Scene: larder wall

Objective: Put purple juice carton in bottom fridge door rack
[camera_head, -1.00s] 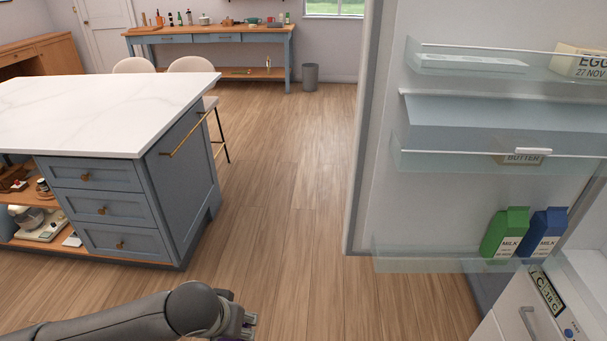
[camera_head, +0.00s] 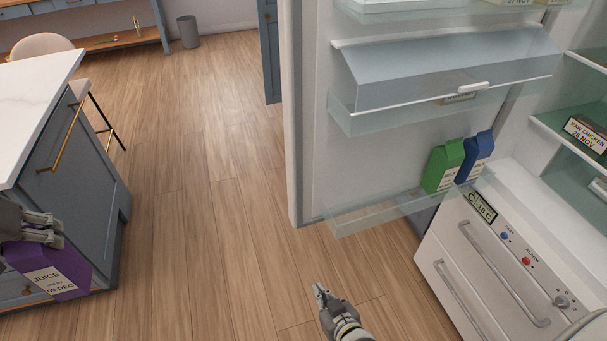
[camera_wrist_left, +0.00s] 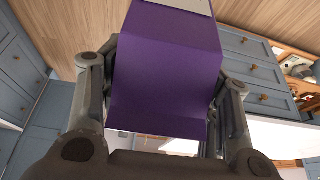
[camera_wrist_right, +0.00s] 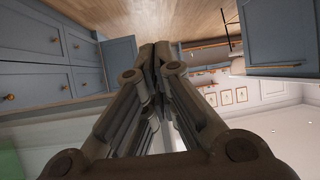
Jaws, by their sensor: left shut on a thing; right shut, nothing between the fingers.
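The purple juice carton (camera_head: 52,270) is at the lower left of the head view, tilted, its label facing me. My left gripper (camera_head: 40,236) is shut on it. In the left wrist view the carton (camera_wrist_left: 168,75) fills the space between the fingers. My right gripper (camera_head: 322,290) is shut and empty above the floor, at the bottom middle; it also shows in the right wrist view (camera_wrist_right: 155,52). The bottom fridge door rack (camera_head: 350,216) is on the open door at centre right. Its left part is bare. The carton is well apart from it.
A green milk carton (camera_head: 443,168) and a blue milk carton (camera_head: 476,158) stand at the rack's right end. A lidded compartment (camera_head: 440,75) is above. Freezer drawers (camera_head: 480,270) are at right. The island (camera_head: 75,190) is at left. Open floor (camera_head: 215,200) lies between.

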